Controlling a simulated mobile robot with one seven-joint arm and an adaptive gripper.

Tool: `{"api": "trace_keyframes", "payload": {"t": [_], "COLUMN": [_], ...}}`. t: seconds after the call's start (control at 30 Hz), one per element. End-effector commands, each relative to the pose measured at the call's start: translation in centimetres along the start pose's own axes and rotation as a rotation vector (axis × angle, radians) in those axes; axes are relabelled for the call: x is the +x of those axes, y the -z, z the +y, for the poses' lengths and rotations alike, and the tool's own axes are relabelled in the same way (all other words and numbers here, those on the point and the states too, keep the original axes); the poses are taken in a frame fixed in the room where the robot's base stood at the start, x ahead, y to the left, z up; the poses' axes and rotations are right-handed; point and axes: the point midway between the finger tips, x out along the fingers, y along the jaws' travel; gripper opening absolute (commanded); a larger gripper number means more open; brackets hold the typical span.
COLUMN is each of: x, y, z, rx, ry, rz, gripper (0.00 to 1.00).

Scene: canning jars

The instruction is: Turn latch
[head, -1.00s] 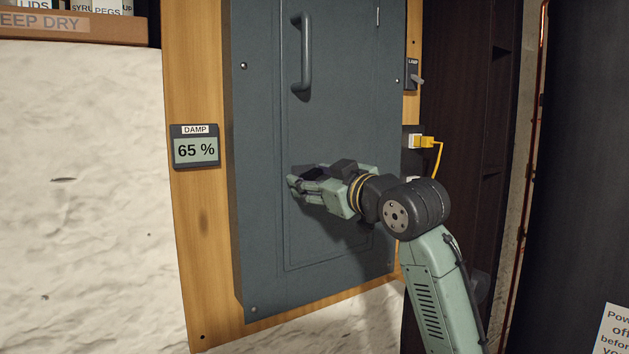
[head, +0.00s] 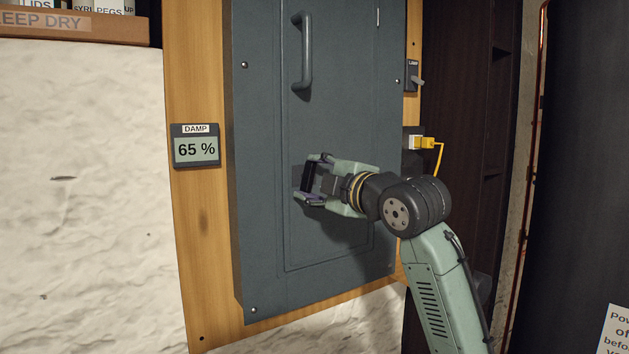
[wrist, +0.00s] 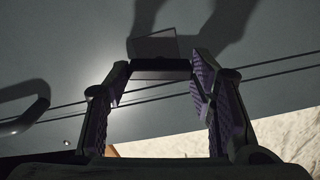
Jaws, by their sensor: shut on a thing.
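The latch is a small dark block on the grey panel door (head: 330,235), below the door's handle. In the wrist view the latch (wrist: 160,68) sits between my two fingers, with a flat grey face showing above it. In the head view my gripper (head: 309,180) is at the door's left edge, one finger above the other, with the dark block between them. My gripper is shut on the latch. The fingers partly cover the latch, so its exact angle is hard to tell.
A bar handle (head: 304,52) stands out from the door above my gripper. A damp meter (head: 195,147) reading 65 % is on the wooden board to the left. A lamp switch (head: 412,76) and a yellow plug (head: 427,142) are on the right.

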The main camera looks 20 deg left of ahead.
Motion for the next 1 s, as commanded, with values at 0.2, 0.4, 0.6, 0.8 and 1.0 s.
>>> {"api": "trace_keyframes", "payload": {"t": [0.2,0.4,0.6,0.8,1.0], "x": [-0.01,0.00,0.00,0.00,0.00], "y": [-0.01,0.01,0.01,0.02,0.03], "z": [-0.04,-0.05,-0.05,-0.04,-0.05], "rx": [-0.143,-0.226,-0.263,-0.272,-0.272], "ry": [0.000,0.001,0.001,0.001,0.000], "rz": [0.000,0.000,0.000,0.000,0.000], "gripper": [0.22,0.22,0.22,0.22,0.22]}}
